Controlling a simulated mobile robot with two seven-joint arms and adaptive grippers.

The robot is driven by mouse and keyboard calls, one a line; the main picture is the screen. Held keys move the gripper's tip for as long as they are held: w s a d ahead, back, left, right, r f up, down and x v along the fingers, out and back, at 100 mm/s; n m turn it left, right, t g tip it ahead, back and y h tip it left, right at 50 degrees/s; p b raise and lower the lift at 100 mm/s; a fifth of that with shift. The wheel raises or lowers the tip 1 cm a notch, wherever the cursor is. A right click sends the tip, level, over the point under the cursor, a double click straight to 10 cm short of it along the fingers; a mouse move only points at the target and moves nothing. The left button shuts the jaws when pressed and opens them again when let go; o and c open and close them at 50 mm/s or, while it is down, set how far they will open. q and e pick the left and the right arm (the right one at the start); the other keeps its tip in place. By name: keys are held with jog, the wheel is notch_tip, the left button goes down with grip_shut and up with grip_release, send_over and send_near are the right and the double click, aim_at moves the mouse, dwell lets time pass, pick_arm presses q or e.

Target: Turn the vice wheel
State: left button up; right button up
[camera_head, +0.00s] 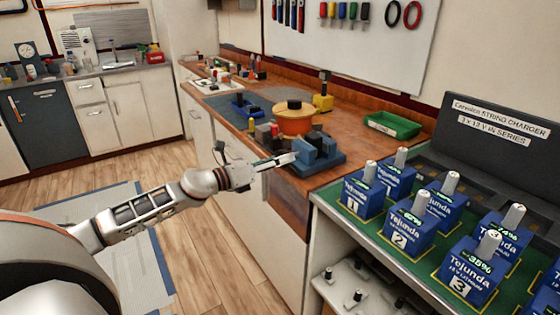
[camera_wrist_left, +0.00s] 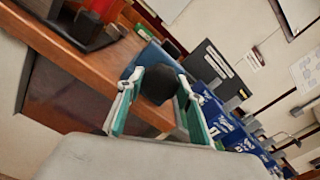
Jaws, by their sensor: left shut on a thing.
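A blue vice (camera_head: 322,158) sits at the near front corner of the wooden bench. My left gripper (camera_head: 292,158) reaches in from the left at the bench's front edge, by the vice. In the left wrist view, the fingers of my left gripper (camera_wrist_left: 158,108) stand on both sides of a dark round vice wheel (camera_wrist_left: 158,84) and are shut on it. Part of the blue vice body shows behind the wheel. In the head view the wheel is hidden by the gripper or too small to make out. My right gripper is in neither view.
Several blue battery packs (camera_head: 400,232) stand on a green-topped shelf to the right. Open floor lies left of the bench.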

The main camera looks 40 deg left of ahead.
pick_arm(q)
jog(key=shift+f, duration=0.1)
jog(key=o, duration=1.1)
jog(key=shift+v, duration=6.05)
